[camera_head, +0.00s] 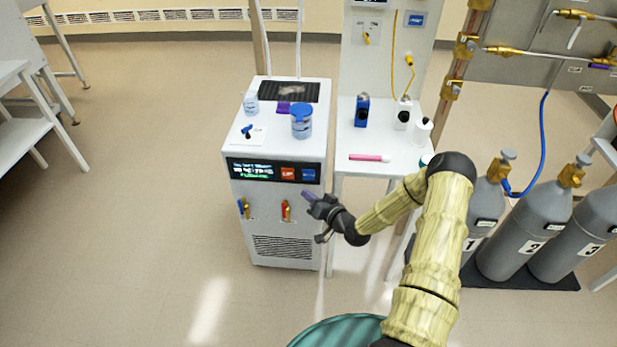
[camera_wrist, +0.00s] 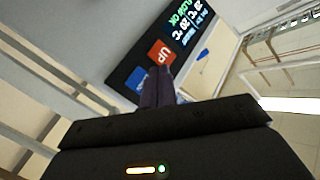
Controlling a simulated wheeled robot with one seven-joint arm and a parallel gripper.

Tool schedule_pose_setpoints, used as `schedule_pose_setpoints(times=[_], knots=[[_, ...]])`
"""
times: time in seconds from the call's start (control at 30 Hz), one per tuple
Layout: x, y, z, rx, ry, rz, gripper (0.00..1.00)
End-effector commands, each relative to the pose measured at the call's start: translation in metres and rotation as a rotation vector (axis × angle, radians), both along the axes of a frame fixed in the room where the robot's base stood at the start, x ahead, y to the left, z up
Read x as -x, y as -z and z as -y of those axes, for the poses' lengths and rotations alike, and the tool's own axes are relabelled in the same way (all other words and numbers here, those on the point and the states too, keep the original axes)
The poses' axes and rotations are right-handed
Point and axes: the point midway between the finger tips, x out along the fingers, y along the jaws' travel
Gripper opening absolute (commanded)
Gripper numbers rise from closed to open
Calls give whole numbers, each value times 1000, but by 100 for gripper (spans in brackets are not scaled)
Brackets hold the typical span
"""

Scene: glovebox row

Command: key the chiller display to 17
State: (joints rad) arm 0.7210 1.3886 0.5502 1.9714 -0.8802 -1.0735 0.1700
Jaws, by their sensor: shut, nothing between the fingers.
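The chiller (camera_head: 240,185) is a white cabinet with a black front panel. Its lit display (camera_head: 256,170) also shows rotated in the wrist view (camera_wrist: 190,22); it seems to read "20 °C" and "FLOW OK", but the digits are too small to be sure. Right of it are a red UP button (camera_head: 288,174) and a blue button (camera_head: 308,175). My gripper (camera_head: 309,196) is shut and empty, in front of the cabinet just below the buttons. In the wrist view its dark purple fingers (camera_wrist: 160,75) overlap the red button's lower edge (camera_wrist: 160,52), beside the blue button (camera_wrist: 137,80). I cannot tell whether they touch.
Blue and red valve handles (camera_head: 286,211) stick out below the panel. A lidded jar (camera_head: 301,122) stands on top of the chiller. A white side table (camera_head: 385,142) with bottles and a pink marker adjoins on the right, then gas cylinders (camera_head: 510,250).

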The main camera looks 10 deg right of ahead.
Motion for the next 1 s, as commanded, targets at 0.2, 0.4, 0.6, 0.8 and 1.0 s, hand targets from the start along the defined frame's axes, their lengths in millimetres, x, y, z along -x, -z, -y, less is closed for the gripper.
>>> schedule_pose_setpoints(times=[0.2, 0.4, 0.6, 0.8, 1.0], knots=[[-26, 2, 8, 1, 0, 2, 0], [-44, 2, 14, 2, 0, 1, 0], [-48, 0, 15, 0, -1, -1, 0], [-48, 0, 16, 1, 0, -1, 0], [-48, 0, 16, 0, 0, -2, 0]])
